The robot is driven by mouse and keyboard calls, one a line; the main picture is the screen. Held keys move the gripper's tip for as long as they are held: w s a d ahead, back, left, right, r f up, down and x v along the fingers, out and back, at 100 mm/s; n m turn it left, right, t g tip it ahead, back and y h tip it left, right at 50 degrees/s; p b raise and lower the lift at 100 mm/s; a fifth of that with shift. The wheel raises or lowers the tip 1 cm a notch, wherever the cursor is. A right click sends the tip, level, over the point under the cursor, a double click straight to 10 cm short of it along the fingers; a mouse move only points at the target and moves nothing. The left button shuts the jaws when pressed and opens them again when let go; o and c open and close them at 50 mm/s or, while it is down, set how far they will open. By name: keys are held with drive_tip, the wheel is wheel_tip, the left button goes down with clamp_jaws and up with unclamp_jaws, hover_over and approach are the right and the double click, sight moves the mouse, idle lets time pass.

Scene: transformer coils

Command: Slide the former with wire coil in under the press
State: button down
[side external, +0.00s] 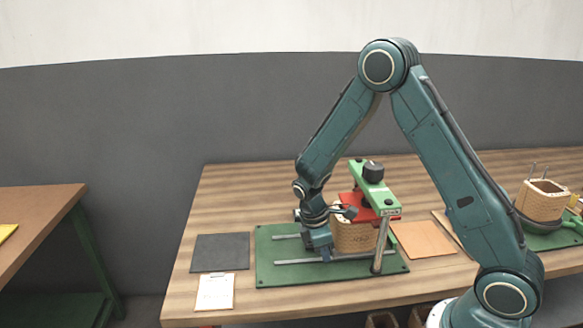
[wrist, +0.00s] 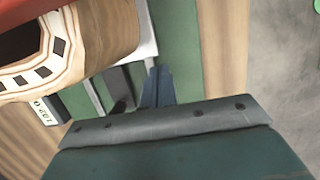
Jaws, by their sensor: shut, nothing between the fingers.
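The former with wire coil (side external: 354,236) is a tan wound block on the green base of the press. It stands between the silver rails, its right part beneath the red plate (side external: 362,203) of the press (side external: 384,197). In the wrist view the former (wrist: 103,35) shows at the upper left, with the red plate (wrist: 22,14) over its corner. My gripper (side external: 324,252) is low at the left side of the former, by the front rail. Its blue fingers (wrist: 157,88) are together with nothing between them. I cannot tell whether they touch the former.
A dark mat (side external: 220,252) and a clipboard (side external: 215,292) lie left of the green base (side external: 270,273). A tan sheet (side external: 424,239) lies to its right. Another wound former (side external: 542,200) stands at the far right. The back left of the table is clear.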

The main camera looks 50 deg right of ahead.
drive_tip(key=shift+w, duration=0.1)
drive_tip(key=shift+w+a, duration=0.3)
drive_tip(key=shift+a, duration=0.1)
drive_tip(key=shift+w+a, duration=0.95)
drive_tip(key=shift+w, duration=0.05)
drive_tip(key=v, duration=1)
drive_tip(key=shift+g+h, duration=0.6)
drive_tip(key=d, duration=0.3)
drive_tip(key=w+d, duration=0.1)
drive_tip(key=d, duration=0.1)
drive_tip(key=shift+r, duration=0.25)
drive_tip(key=shift+f, duration=0.1)
drive_tip(key=shift+x, duration=4.95)
drive_tip(key=shift+a, duration=0.1)
